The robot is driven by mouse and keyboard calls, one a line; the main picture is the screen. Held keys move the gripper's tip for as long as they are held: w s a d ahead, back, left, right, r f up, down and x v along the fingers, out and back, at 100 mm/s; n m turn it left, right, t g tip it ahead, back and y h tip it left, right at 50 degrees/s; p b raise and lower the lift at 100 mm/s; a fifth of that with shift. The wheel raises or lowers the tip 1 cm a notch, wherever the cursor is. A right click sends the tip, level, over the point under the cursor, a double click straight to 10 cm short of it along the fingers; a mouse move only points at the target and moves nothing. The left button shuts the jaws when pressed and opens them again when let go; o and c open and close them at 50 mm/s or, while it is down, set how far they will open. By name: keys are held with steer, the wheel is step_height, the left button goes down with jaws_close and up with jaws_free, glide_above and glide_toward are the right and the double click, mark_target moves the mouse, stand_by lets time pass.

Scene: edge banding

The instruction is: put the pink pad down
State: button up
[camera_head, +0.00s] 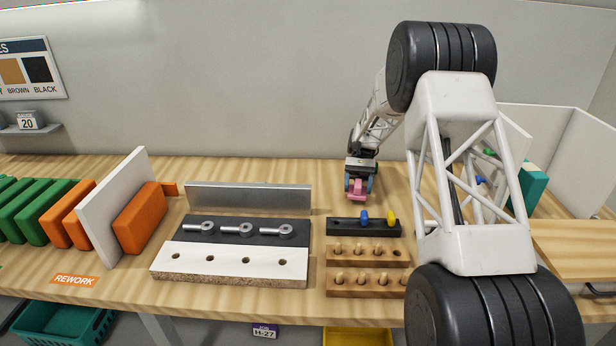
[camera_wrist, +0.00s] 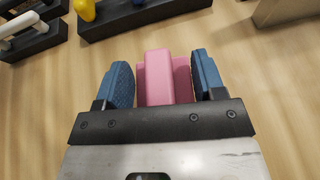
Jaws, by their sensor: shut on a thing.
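The pink pad (camera_wrist: 166,76) is a pink block with a raised bar along its middle. It sits between the two blue fingers of my gripper (camera_wrist: 164,80) in the wrist view, and the fingers are shut on it. In the head view the pink pad (camera_head: 356,189) hangs at the end of my gripper (camera_head: 359,184), behind the black rack. Wood tabletop shows around the pad; whether it touches the wood I cannot tell. My arm covers part of the right side of the bench.
A black rack (camera_head: 346,226) with a blue and a yellow knob stands in front of the pad. Wooden peg blocks (camera_head: 368,284) are nearer. A white panel (camera_head: 226,262) with a black strip and metal eye bolts lies left, before a metal bar (camera_head: 248,198). Bare wood (camera_wrist: 250,80) surrounds the gripper.

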steer(key=shift+w+a+r+m+t+y, duration=0.1)
steer(key=shift+w+a+m+t+y, duration=0.2)
steer(key=shift+a+m+y, duration=0.5)
steer(key=shift+w+a+m+t+y, duration=0.1)
steer(key=shift+w+a+m+y, duration=0.3)
steer(key=shift+a+m+y, duration=0.4)
steer(key=w+a+m+t+y, duration=0.1)
steer(key=a+m+y, duration=0.1)
steer(key=w+a+r+m+t+y, duration=0.1)
steer(key=w+a+m+t+y, duration=0.1)
steer(key=a, duration=0.1)
steer(key=w+a+r+m+t+y, duration=0.1)
steer(key=w+a+m+t+y, duration=0.1)
steer(key=shift+a+r+m, duration=0.2)
steer(key=shift+a+m, duration=0.15)
steer(key=shift+m, duration=0.05)
steer(key=w+a+r+m+t+y, duration=0.2)
steer(key=w+a+r+m+t, duration=0.3)
steer(key=w+m+t, duration=0.1)
steer(key=shift+w+a+r+t, duration=0.15)
steer(key=shift+w+a+t, duration=0.15)
steer(key=shift+w+t, duration=0.55)
steer(key=shift+w, duration=0.1)
glide_above(308, 175)
steer(key=shift+y, duration=0.3)
steer(key=shift+f, duration=2.55)
steer(key=shift+f, duration=2.5)
